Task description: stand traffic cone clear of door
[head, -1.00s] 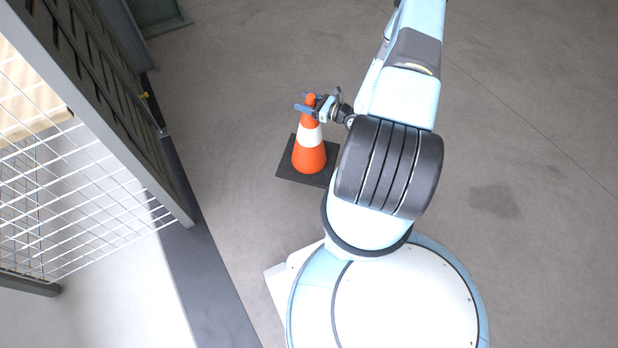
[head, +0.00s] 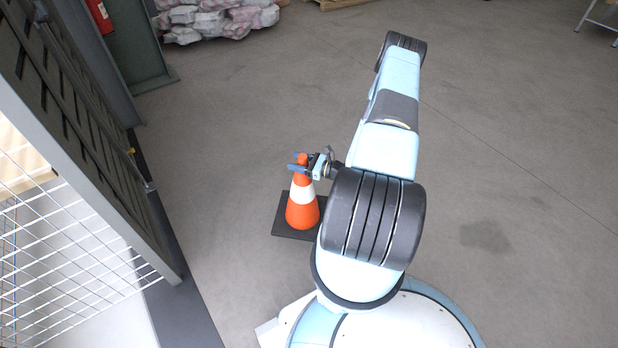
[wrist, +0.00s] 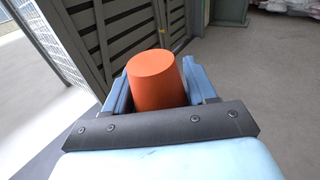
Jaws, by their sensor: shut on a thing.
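The orange traffic cone (head: 302,214) with a white band and a dark square base (head: 284,231) is upright, to the left of my arm in the head view. My gripper (head: 302,163) is shut on the cone's top from the right side. In the wrist view the orange cone tip (wrist: 157,80) sits between the two blue fingers. The door (head: 90,130), a dark slatted panel in a grey frame, stands at the left, with floor between it and the cone. I cannot tell whether the cone's base touches the floor.
A white wire mesh panel (head: 60,255) is at the lower left. A green post (head: 140,50) and a red extinguisher (head: 99,14) stand behind the door. Wrapped pink and grey bags (head: 215,18) lie at the back. The floor right of my arm is open.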

